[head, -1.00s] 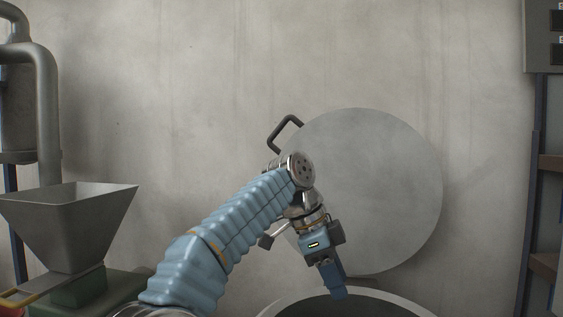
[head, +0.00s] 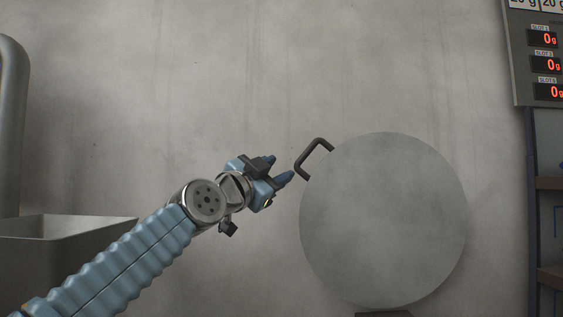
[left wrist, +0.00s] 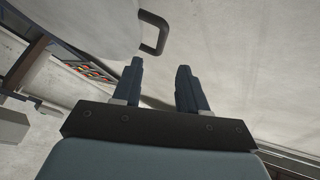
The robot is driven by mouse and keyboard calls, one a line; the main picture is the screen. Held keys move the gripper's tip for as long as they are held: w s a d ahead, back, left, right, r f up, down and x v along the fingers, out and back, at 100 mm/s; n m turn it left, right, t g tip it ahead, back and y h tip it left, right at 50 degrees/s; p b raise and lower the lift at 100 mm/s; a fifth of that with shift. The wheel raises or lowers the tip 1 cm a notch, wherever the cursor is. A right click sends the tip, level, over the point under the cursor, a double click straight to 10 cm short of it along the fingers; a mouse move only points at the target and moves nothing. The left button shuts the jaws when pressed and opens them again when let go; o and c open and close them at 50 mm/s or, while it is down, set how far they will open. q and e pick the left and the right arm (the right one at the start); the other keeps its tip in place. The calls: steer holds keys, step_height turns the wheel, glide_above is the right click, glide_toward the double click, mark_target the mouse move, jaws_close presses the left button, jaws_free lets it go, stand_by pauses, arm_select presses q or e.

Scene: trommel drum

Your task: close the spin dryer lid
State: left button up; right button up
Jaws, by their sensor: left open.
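The spin dryer lid (head: 385,225) is a round grey disc standing raised in front of the wall. Its dark bar handle (head: 312,158) sticks out from the upper left of its rim. In the left wrist view the handle (left wrist: 156,36) is ahead of the fingers, and part of the lid (left wrist: 90,22) fills the upper left. My left gripper (head: 278,170) is open and empty, just left of the handle and apart from it. Its two blue fingers show in the left wrist view (left wrist: 160,82). The drum below the lid is almost wholly out of view. My right gripper is not in view.
A grey hopper (head: 60,255) stands at the lower left. A panel with red digits (head: 535,60) is on the upper right, above a shelf rack (head: 550,230). The grey wall (head: 200,80) behind leaves free room above and left of the lid.

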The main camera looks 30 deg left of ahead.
mark_target(303, 154)
arm_select(q)
steer(key=p+x, duration=0.2)
steer(key=x, duration=0.2)
steer(key=p+x, duration=0.1)
steer(key=x, duration=0.3)
steer(key=p+x, duration=0.2)
steer(key=x, duration=0.3)
steer(key=shift+a+r+p, duration=0.1)
steer(key=shift+r+p, duration=0.2)
steer(key=shift+w, duration=0.3)
steer(key=shift+c, duration=0.3)
steer(key=shift+f, duration=0.1)
jaws_close()
